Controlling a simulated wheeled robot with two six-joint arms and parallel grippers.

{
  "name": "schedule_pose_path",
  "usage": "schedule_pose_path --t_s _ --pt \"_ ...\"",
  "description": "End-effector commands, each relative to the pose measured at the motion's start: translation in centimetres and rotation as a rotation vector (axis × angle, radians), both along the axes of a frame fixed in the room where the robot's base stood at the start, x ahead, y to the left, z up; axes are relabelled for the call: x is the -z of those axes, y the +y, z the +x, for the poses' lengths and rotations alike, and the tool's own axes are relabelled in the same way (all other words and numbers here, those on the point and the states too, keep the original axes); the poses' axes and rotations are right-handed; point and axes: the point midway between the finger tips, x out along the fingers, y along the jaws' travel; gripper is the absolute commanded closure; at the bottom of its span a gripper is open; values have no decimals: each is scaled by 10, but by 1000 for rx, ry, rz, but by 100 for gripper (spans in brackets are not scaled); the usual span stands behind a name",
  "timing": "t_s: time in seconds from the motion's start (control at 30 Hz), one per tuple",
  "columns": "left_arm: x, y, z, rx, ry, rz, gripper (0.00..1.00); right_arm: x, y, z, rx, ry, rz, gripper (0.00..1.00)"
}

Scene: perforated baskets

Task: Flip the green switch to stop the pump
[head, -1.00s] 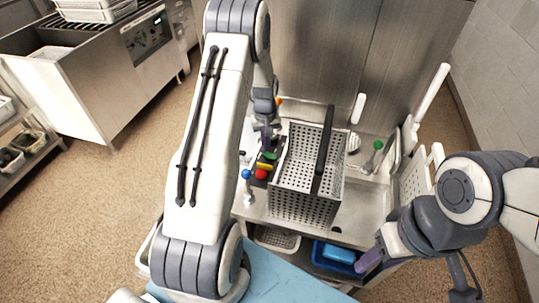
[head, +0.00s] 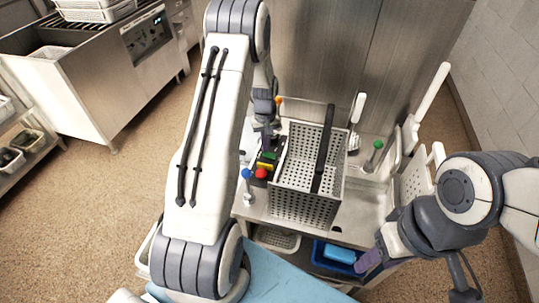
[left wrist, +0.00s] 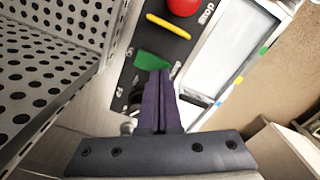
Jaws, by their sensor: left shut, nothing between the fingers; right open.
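In the head view the green switch (head: 268,156) is a small patch beside the basket. My left gripper (left wrist: 160,73) is shut and empty, its purple fingertips at the lower right edge of the green switch. Whether they touch it I cannot tell. My right gripper (head: 368,262) is open, low at the right and far from the panel.
A perforated metal basket (head: 305,207) with a dark handle (head: 324,150) stands right beside the panel, close to my left fingers. A blue-topped knob (head: 246,174) is in front of the panel's left. A green-topped knob (head: 378,144) stands right of the basket. A blue bin (head: 340,256) sits below.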

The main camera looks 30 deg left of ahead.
Motion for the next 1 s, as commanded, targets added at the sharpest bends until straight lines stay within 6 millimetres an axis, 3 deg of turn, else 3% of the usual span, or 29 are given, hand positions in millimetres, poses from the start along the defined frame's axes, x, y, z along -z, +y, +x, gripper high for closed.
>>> schedule_pose_path --t_s 1.0 --pt "14 0 0 0 0 0 100 9 0 0 0 0 0 50"
